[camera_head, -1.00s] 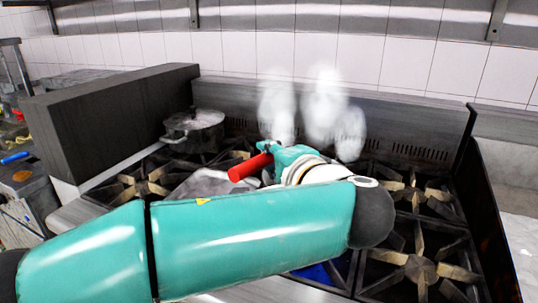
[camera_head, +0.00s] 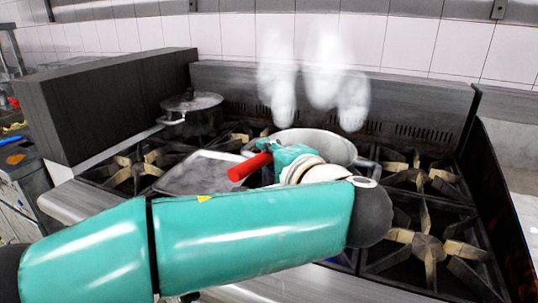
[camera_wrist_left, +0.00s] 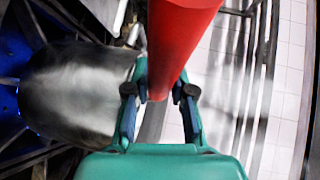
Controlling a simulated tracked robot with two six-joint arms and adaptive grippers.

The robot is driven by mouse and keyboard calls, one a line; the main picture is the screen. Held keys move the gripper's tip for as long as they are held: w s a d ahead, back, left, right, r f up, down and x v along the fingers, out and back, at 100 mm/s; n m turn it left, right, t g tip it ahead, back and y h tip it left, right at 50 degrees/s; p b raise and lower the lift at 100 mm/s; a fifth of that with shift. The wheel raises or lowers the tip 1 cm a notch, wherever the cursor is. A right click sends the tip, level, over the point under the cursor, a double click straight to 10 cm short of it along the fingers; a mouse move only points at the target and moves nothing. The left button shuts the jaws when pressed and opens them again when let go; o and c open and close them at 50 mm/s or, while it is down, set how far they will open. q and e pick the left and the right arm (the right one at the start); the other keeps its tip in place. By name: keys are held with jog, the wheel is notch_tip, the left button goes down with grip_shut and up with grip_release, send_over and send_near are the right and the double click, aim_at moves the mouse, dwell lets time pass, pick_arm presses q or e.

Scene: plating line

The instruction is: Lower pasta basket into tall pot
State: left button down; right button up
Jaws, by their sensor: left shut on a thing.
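My left gripper (camera_head: 272,160) is shut on a red handle (camera_head: 250,167), which I take to be the pasta basket's handle. In the left wrist view the red handle (camera_wrist_left: 178,45) lies between the two fingers of the left gripper (camera_wrist_left: 160,97). The basket body itself cannot be made out. A wide grey metal pot (camera_head: 335,147) stands on the stove just behind the gripper, its front hidden by my arm. In the left wrist view a curved metal wall (camera_wrist_left: 75,95), likely the pot's side, is left of the fingers. My right gripper is out of view.
A shallow rectangular pan (camera_head: 200,174) lies left of the gripper. A lidded pot (camera_head: 191,115) stands at the back left, beside a dark upright panel (camera_head: 110,105). Open burner grates (camera_head: 425,245) are at right. White steam (camera_head: 323,75) rises over the stove.

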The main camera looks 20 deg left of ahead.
pick_arm(q)
jog(key=c, duration=0.9)
grip_release()
jog(key=shift+f, duration=0.1)
jog(key=shift+s+d, duration=0.1)
jog(key=v, duration=1.1)
jog(key=shift+s+d, duration=0.25)
jog(key=shift+d, duration=0.05)
